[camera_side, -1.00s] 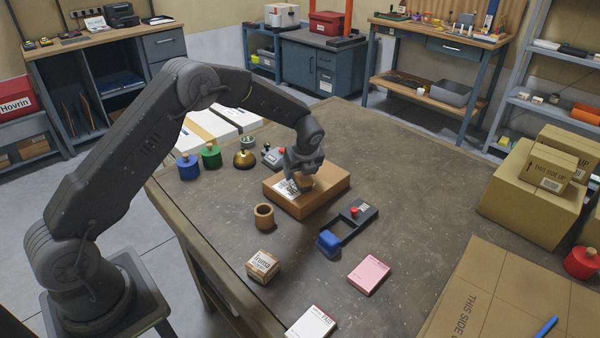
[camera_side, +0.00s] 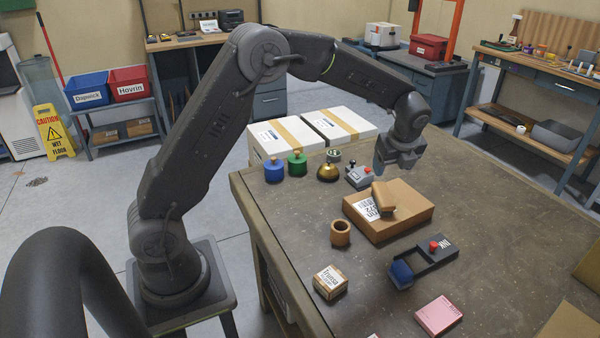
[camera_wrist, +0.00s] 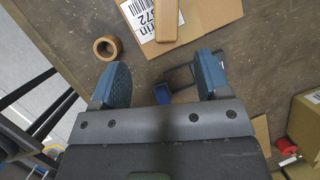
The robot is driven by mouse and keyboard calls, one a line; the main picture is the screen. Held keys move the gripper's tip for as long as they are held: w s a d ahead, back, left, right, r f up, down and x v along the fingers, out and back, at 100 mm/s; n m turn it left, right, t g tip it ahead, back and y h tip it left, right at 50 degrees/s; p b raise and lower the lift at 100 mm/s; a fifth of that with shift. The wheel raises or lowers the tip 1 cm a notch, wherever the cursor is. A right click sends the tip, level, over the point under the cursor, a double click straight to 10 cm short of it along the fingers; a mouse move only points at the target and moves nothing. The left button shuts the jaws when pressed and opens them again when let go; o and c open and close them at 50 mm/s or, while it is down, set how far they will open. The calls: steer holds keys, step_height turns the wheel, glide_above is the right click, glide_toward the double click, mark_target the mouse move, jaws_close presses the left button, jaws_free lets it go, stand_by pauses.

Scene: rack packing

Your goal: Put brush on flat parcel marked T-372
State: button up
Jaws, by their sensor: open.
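The flat parcel (camera_side: 408,216) is a low brown cardboard box on the table; its white label (camera_side: 368,210) is partly covered, with "372" readable in the wrist view. A tan wooden block-like piece, which looks like the brush (camera_side: 383,199), rests on the parcel, overlapping the label's edge. It also shows at the top of the wrist view (camera_wrist: 164,20); no bristles can be made out. My gripper (camera_side: 393,166) is open and empty, above and behind the parcel, apart from the brush. Its two blue fingers stand wide apart in the wrist view (camera_wrist: 165,80).
A wooden ring-like cup (camera_side: 340,233), a small carton (camera_side: 330,283), a black tray (camera_side: 437,252) with a blue piece (camera_side: 400,274), and a pink box (camera_side: 438,315) lie in front. Blue (camera_side: 274,170) and green (camera_side: 297,164) weights, a bell (camera_side: 327,172) and a joystick box (camera_side: 358,176) stand behind left.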

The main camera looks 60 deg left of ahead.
steer(key=s+d+r+n+t+h, duration=0.2)
steer(key=s+d+r+n, duration=0.2)
steer(key=s+r+n, duration=1)
steer(key=s+d+f+n+t+h, duration=0.1)
steer(key=s+n, duration=0.5)
steer(key=s, duration=1.2)
steer(key=shift+d+f+n+t+h, duration=0.35)
steer(key=shift+d+f, duration=0.55)
steer(key=shift+d, duration=0.3)
